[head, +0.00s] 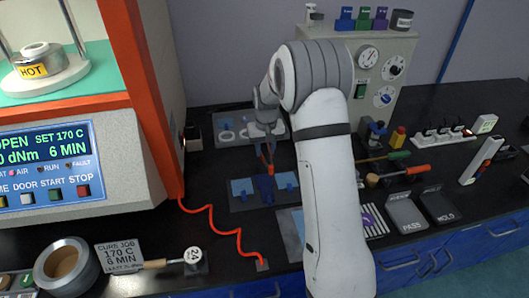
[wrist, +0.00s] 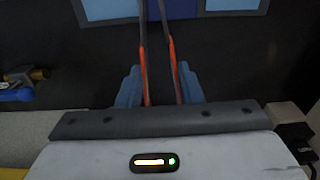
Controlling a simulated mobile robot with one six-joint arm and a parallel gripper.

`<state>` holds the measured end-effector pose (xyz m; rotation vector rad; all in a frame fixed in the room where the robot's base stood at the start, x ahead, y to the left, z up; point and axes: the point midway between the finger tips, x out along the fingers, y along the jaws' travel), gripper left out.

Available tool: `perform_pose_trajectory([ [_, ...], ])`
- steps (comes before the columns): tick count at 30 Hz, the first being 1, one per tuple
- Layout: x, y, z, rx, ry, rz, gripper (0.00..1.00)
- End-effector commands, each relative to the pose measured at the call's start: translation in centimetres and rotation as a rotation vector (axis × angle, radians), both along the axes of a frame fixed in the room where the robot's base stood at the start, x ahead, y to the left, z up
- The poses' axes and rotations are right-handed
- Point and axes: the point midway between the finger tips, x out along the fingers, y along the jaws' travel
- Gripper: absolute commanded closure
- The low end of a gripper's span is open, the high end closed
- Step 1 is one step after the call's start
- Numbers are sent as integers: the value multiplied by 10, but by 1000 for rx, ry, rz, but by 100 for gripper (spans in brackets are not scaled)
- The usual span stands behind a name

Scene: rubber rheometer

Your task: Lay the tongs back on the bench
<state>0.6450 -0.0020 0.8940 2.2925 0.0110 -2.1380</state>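The tongs (wrist: 173,72), with orange-red grips and thin dark arms, sit between the blue fingers of my gripper (wrist: 160,88) in the wrist view. The fingers press on them from both sides, and the tongs point away from my wrist. In the head view the tongs (head: 267,155) hang below my gripper (head: 266,143), over a dark mat (head: 244,204) with blue squares on the black bench (head: 225,225). The tips are cut off in the wrist view. I cannot tell whether the tongs touch the mat.
A grey tray with white rings (head: 228,128) lies behind the mat. Screwdriver-like tools (head: 400,170) and the PASS tray (head: 408,213) are at right.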

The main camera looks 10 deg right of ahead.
Motion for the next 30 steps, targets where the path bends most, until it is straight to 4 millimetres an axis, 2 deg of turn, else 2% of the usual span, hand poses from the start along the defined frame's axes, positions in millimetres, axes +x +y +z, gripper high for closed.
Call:
perform_pose_trajectory([
  [3,-1,0,-16,0,2,1,70],
  [13,0,1,-20,0,0,2,70],
  [21,0,1,-20,0,1,2,47],
  [30,0,1,-16,0,0,3,45],
])
